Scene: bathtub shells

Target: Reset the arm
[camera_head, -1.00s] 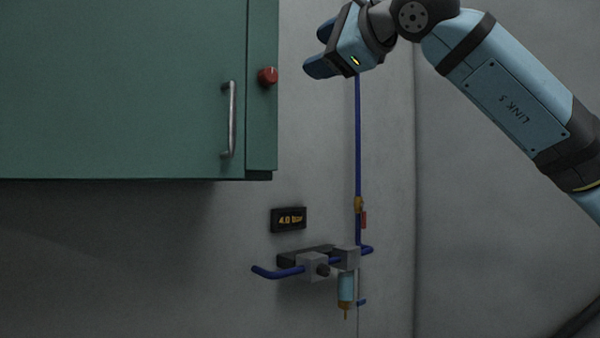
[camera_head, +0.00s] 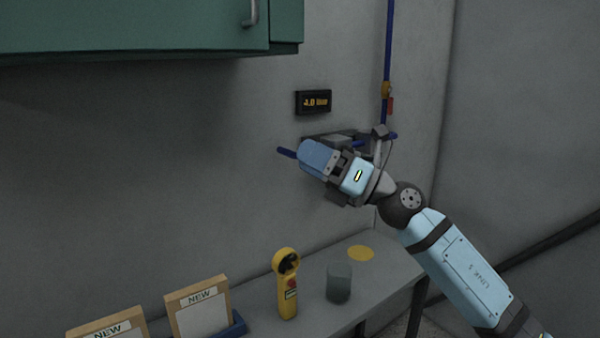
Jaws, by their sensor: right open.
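My right arm comes in from the lower right of the head view. Its gripper (camera_head: 318,160) is open, with its fingers pointing left, and I see nothing held in it. It is in front of the blue pipe fitting (camera_head: 286,152) on the wall and hides much of it. I cannot tell whether it touches the fitting. My left gripper is not in view.
A green cabinet (camera_head: 150,25) hangs at the upper left. A pressure display (camera_head: 314,102) is on the wall. Below, a grey bench (camera_head: 388,262) holds a yellow handheld meter (camera_head: 287,285), a grey cup (camera_head: 339,283) and two framed boards marked NEW (camera_head: 200,310).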

